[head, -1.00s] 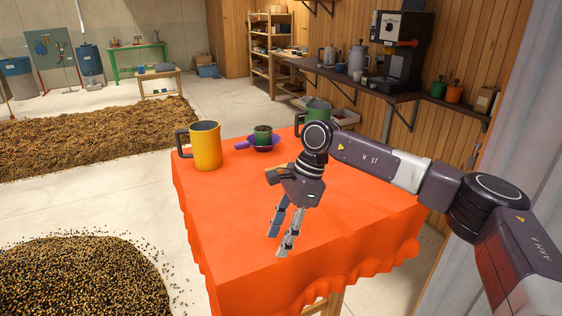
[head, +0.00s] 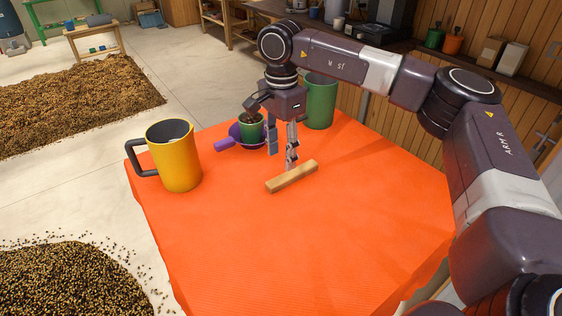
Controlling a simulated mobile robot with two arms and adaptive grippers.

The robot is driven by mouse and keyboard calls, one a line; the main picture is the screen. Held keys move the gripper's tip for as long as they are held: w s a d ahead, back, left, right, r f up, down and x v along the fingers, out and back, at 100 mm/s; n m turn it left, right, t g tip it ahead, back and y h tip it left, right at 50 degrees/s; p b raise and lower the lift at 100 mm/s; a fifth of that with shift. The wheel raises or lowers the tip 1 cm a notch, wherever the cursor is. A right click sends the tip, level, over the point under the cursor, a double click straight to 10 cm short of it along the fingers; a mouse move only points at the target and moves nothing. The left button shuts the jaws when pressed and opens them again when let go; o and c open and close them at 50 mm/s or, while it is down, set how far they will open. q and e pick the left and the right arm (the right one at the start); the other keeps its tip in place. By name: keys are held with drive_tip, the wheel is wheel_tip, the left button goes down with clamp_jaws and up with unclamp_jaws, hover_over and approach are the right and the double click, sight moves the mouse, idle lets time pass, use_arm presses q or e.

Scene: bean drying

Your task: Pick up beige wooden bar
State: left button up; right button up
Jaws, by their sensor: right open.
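The beige wooden bar (head: 291,177) lies flat on the orange cloth of the table (head: 330,245), slanting up to the right. My right gripper (head: 281,162) points down with its fingers apart, just behind the bar. One fingertip is close to the bar's far edge; I cannot tell whether it touches. The jaws are empty. My left gripper is not in the head view.
A yellow jug (head: 177,158) with a dark handle stands left of the bar. A green pitcher (head: 320,102) stands at the back. The table's front is clear.

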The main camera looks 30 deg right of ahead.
sight(282, 178)
drive_tip(key=shift+s+f+p, duration=0.25)
drive_tip(key=shift+f+p, duration=0.05)
drive_tip(key=shift+f, duration=0.2)
drive_tip(key=shift+s+f+p, duration=0.2)
drive_tip(key=shift+f+p, duration=0.1)
drive_tip(key=shift+f, duration=0.2)
drive_tip(key=shift+f+p, duration=0.3)
drive_tip(key=f, duration=0.1)
drive_tip(key=f+p, duration=0.1)
drive_tip(key=f, duration=0.1)
drive_tip(key=f+p, duration=0.1)
drive_tip(key=shift+w+f, duration=0.2)
drive_tip(key=shift+w, duration=0.05)
drive_tip(key=shift+f, duration=0.2)
drive_tip(key=c, duration=0.4)
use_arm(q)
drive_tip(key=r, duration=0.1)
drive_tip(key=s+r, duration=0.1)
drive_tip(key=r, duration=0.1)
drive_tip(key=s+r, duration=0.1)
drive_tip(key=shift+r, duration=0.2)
use_arm(e)
clamp_jaws()
